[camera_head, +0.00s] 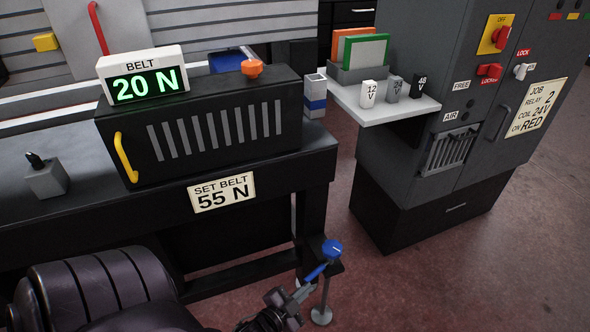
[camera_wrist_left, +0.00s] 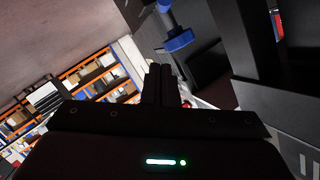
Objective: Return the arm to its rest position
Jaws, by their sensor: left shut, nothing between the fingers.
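My left arm comes in from the lower left of the head view. My left gripper (camera_head: 300,293) is low in front of the table, beside a thin stand with a blue round knob (camera_head: 332,249) on top and a blue lever below it. In the left wrist view the gripper's fingers (camera_wrist_left: 161,84) are together with nothing between them. A blue part of the stand (camera_wrist_left: 179,40) shows just beyond the fingertips there, with a visible gap. In the head view I cannot tell whether the gripper touches the lever. My right gripper is not in view.
The black table (camera_head: 75,222) carries a machine box (camera_head: 265,128) with a yellow handle and a "BELT 20 N" display (camera_head: 143,78). A sign (camera_head: 223,193) reads "SET BELT 55 N". A grey cabinet (camera_head: 435,70) with a white shelf (camera_head: 372,111) stands right. Open floor lies at lower right.

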